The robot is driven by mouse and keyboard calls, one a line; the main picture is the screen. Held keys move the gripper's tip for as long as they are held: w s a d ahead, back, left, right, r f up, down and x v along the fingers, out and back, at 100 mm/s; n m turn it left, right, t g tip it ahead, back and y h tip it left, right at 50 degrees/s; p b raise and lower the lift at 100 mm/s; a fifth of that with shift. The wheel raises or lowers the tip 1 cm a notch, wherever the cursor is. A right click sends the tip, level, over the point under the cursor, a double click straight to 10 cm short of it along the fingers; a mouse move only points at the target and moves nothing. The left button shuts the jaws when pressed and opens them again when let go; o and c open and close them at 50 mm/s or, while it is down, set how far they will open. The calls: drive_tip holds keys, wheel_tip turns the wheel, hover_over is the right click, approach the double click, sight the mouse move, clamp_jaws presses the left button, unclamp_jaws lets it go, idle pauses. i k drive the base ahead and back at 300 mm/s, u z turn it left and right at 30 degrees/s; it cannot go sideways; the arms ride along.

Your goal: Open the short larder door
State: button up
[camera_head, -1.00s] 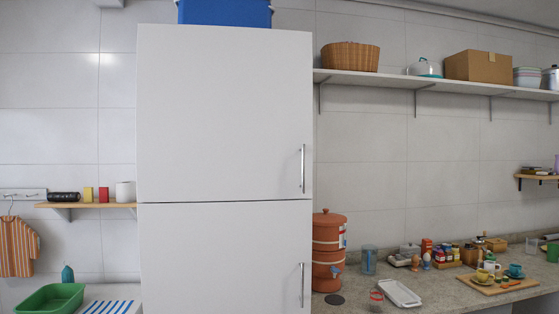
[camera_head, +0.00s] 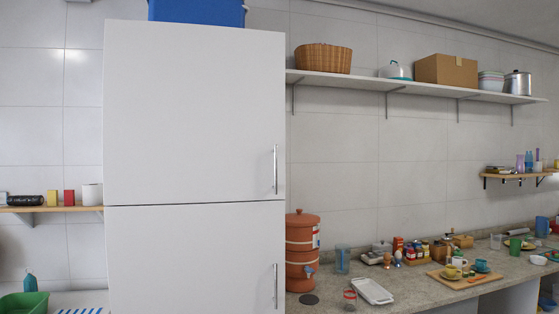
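A tall white larder cabinet stands left of centre in the head view. Its upper door (camera_head: 190,115) and its lower door (camera_head: 185,260) are both shut, with a thin dark seam between them. The upper door has a vertical metal handle (camera_head: 275,169) near its right edge. The lower door has a similar handle (camera_head: 275,286) near its right edge. The bottom of the lower door is cut off by the picture, so I cannot tell which door is shorter. My gripper is not in view.
Right of the larder, a stone counter (camera_head: 420,298) carries a terracotta water dispenser (camera_head: 302,250), a white tray (camera_head: 372,290) and a wooden board (camera_head: 465,277) with cups. A wall shelf (camera_head: 420,90) runs above. A green basin (camera_head: 24,303) is at lower left.

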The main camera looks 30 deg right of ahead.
sight(191, 114)
drive_tip(key=z, duration=0.05)
drive_tip(key=i, duration=0.95)
drive_tip(key=u, duration=0.1)
